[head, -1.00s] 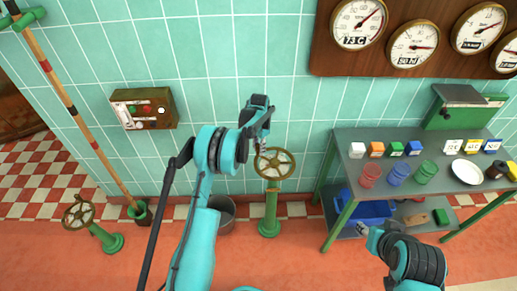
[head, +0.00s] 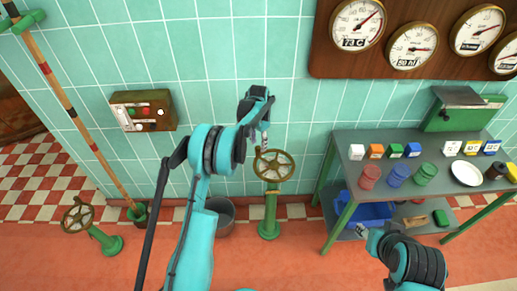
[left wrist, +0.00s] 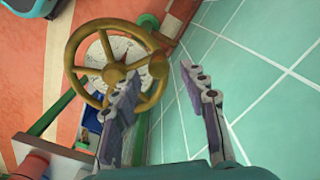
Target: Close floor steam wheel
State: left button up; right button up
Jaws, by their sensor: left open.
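A brass handwheel (head: 274,165) with spokes sits on a green floor pedestal (head: 270,215) in front of the tiled wall. My left gripper (head: 264,138) is open and empty at the wheel's back-left rim, slightly above it. In the left wrist view the wheel (left wrist: 82,43) is left of centre, with a knob (left wrist: 158,69) on its rim. The knob shows between the open fingertips (left wrist: 162,75); one finger covers part of the rim. I cannot tell whether they touch. My right gripper (head: 362,231) is low by the table's front, its fingers too small to read.
A second, tilted handwheel (head: 78,214) on a green base stands at far left. A grey bucket (head: 222,215) is left of the pedestal. A metal table (head: 345,170) with blocks, cups and a plate stands at right. A switch box (head: 143,110) and gauges (head: 357,23) hang on the wall.

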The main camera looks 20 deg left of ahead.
pick_arm(q)
notch_tip(320, 180, up, 7)
jog(key=shift+r, duration=0.2)
dwell(0.4)
